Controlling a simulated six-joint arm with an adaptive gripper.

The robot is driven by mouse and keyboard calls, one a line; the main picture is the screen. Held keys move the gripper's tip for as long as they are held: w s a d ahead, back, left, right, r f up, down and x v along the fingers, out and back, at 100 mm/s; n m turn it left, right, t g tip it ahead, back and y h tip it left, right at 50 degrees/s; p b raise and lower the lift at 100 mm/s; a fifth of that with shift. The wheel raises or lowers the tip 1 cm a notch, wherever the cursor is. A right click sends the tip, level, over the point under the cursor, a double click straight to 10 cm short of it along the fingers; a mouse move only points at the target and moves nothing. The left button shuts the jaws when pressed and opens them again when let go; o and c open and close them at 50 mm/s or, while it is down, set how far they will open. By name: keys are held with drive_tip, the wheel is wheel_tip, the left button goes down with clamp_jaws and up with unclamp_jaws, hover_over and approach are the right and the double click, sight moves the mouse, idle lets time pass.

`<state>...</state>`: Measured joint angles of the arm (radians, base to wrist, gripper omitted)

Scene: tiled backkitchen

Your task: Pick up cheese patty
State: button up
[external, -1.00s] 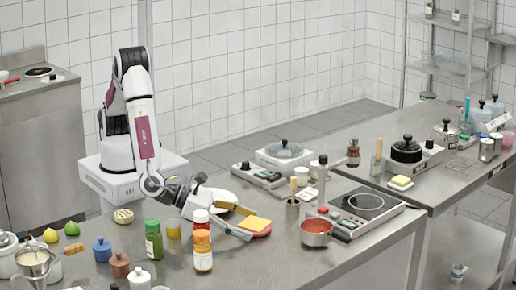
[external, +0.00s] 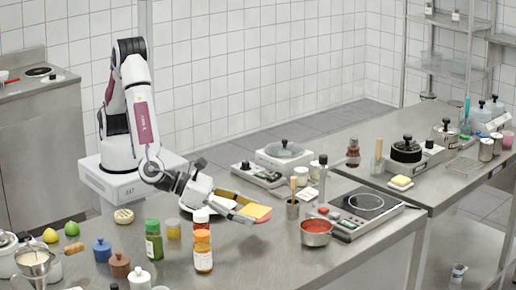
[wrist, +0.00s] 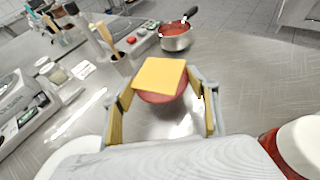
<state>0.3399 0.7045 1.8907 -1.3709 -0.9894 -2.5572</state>
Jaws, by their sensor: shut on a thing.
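The cheese patty, a pinkish-red round patty with a square yellow cheese slice on top (external: 257,211), is at the tip of my gripper (external: 246,209) in the external view. The wrist view also shows the cheese patty (wrist: 160,77) between the two fingertips of my gripper (wrist: 165,95), with the slice facing up. My gripper is shut on the patty and holds it roughly level above the steel table. The patty's sides are partly hidden by the fingers.
A pot of red sauce (external: 316,230) stands right of the patty, next to a hot plate (external: 365,205). The table's front right is clear.

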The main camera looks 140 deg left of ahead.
sight(246, 211)
drive_tip(key=shift+r, duration=3.05)
